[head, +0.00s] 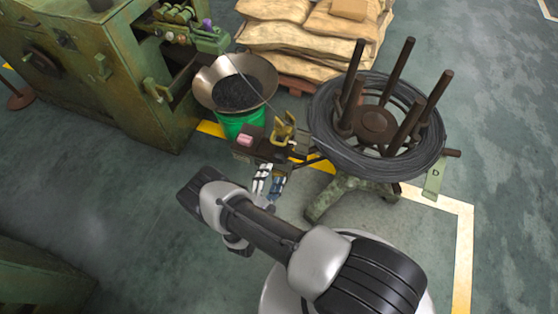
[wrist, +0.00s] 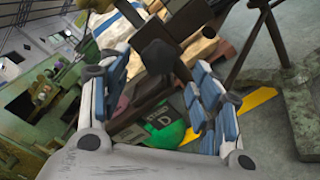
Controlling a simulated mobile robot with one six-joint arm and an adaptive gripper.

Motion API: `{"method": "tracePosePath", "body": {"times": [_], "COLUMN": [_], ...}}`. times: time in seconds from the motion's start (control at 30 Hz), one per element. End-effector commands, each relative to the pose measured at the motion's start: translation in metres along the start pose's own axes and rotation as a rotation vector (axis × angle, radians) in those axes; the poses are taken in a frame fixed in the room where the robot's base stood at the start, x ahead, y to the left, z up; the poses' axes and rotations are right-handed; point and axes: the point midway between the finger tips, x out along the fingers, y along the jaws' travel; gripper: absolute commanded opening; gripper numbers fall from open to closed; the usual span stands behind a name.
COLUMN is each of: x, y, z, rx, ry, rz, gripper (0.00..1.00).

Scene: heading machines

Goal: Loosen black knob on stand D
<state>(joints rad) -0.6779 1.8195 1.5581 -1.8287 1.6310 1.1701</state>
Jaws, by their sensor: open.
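Stand D (head: 328,200) is at the right in the head view, with dark posts and a coil of wire (head: 428,150) around them. A dark arm with a small box (head: 243,155) reaches left from it. I cannot make out the knob clearly in the head view. My gripper (head: 270,179) is open just in front of the box. Its blue-padded fingers in the wrist view (wrist: 160,88) hold nothing, and I see no clear contact with the knob.
A bowl of dark pieces (head: 267,72) sits over a green bucket (head: 235,124) behind the box. A yellow clamp-like part (head: 283,130) rises beside the box. A green machine (head: 90,70) stands left, stacked sacks (head: 290,40) behind.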

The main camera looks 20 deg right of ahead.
Motion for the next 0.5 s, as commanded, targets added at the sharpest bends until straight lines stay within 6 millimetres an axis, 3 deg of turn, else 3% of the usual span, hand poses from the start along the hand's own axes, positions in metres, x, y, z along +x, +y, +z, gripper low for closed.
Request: {"method": "tracePosePath", "body": {"times": [0.2,0.5], "x": [0.046,0.075], "y": [-0.002,0.000], "z": [0.000,0.000], "rx": [0.002,0.000], "ry": [-0.005,-0.002], "rz": [-0.002,0.000], "gripper": [0.58,0.58]}}
